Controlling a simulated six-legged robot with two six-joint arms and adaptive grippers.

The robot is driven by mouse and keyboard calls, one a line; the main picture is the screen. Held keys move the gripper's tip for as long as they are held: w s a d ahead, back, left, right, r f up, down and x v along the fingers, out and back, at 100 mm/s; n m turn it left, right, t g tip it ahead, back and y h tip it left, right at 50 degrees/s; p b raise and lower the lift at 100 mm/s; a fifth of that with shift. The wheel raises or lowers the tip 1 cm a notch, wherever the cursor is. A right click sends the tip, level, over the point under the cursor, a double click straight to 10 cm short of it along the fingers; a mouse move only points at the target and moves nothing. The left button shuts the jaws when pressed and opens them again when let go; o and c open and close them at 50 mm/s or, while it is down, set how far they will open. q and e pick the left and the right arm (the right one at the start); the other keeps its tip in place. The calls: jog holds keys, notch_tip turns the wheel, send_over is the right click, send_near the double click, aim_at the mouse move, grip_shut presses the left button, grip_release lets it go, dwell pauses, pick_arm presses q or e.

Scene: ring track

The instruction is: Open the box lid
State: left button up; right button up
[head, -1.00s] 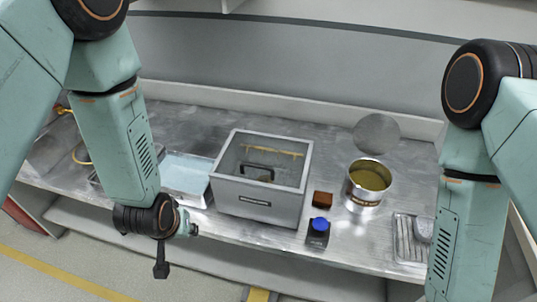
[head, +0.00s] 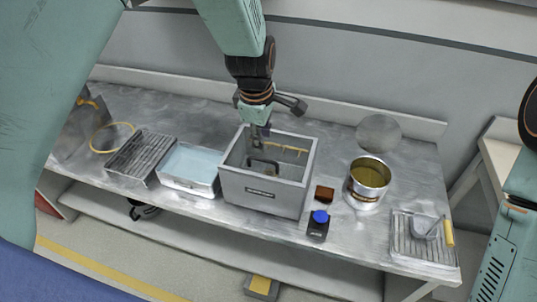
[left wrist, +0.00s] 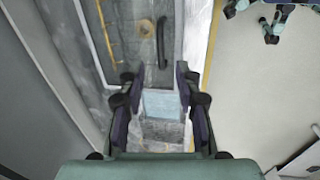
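The grey box (head: 262,195) stands at the middle of the metal bench. A grey panel (head: 288,172) within its rim looks like the lid, and a dark handle (head: 263,164) is on it. A yellow strip (head: 287,148) runs along its far part. My left gripper (head: 261,133) hangs over the far-left part of the box, above the handle. In the left wrist view my left gripper (left wrist: 160,80) has its fingers spread with nothing between them. The handle (left wrist: 162,42) shows there beyond the fingertips, apart from them. My right gripper is out of view.
A blue-button device (head: 318,225), a brown block (head: 325,194) and an open tin (head: 368,183) stand right of the box. A tray with a scoop (head: 425,238) is farther right. A light-blue tray (head: 190,167) and ribbed tray (head: 142,157) stand left.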

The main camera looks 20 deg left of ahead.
aim_at(264, 161)
pick_arm(q)
jog(key=f, duration=0.2)
jog(key=w+f, duration=0.1)
jog(key=f, duration=0.4)
jog(key=shift+w+a, duration=0.1)
jog(key=shift+w, duration=0.15)
jog(key=shift+f, duration=0.3)
jog(key=shift+s+d, duration=0.1)
jog(key=shift+d, duration=0.15)
jog(key=shift+r, duration=0.1)
jog(key=shift+a, duration=0.15)
jog(key=c, duration=0.5)
grip_shut()
